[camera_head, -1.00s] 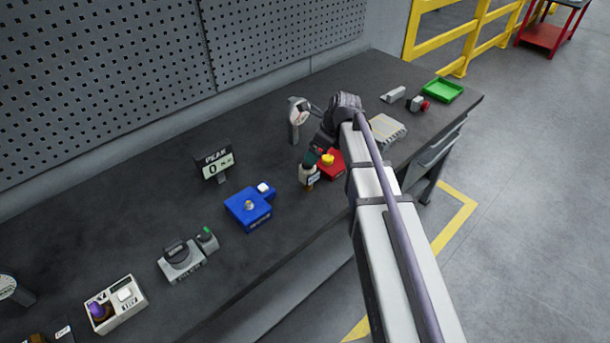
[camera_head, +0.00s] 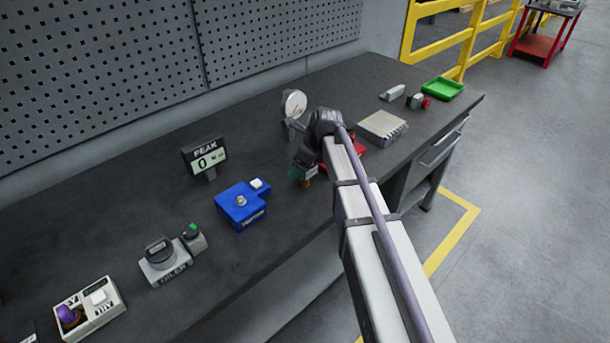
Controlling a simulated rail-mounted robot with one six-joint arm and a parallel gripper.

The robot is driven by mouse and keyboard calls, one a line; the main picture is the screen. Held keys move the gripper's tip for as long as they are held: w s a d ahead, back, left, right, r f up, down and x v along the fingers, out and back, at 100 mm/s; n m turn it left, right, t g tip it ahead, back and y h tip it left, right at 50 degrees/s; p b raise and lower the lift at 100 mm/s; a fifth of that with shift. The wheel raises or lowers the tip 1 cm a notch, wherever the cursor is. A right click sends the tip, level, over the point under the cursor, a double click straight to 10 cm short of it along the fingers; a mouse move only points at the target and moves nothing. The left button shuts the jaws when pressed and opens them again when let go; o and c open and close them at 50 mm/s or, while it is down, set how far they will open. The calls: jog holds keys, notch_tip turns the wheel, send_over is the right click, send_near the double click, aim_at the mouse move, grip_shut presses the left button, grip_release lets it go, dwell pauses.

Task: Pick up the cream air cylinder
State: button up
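No piece is clearly readable as the cream air cylinder. A flat cream block with a ribbed edge (camera_head: 383,127) lies on the bench right of my arm, and a small pale bar (camera_head: 392,91) lies behind it. A small bottle-like piece with a green part (camera_head: 296,172) stands at my gripper (camera_head: 303,163), mostly covered by it. My gripper points down over the bench beside the red block (camera_head: 355,148). Its fingers are small and dark, so I cannot tell whether they are open or touch the bottle-like piece.
A round gauge on a stand (camera_head: 293,104) is close behind my wrist. A blue box (camera_head: 242,205), a PEAK display (camera_head: 205,159), a grey knob unit (camera_head: 165,262) and a cream joystick box (camera_head: 90,308) stand left. A green tray (camera_head: 442,89) is at the far right.

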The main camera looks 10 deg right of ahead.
jog(key=shift+r, duration=0.1)
jog(key=c, duration=1)
jog(key=shift+r, duration=0.15)
jog(key=shift+c, duration=1)
jog(key=shift+w+r+p, duration=0.1)
jog(key=shift+r+p, duration=0.25)
jog(key=shift+p, duration=0.2)
jog(key=shift+c, duration=0.3)
notch_tip(320, 180, up, 9)
jog(key=p, duration=0.9)
jog(key=shift+r, duration=0.15)
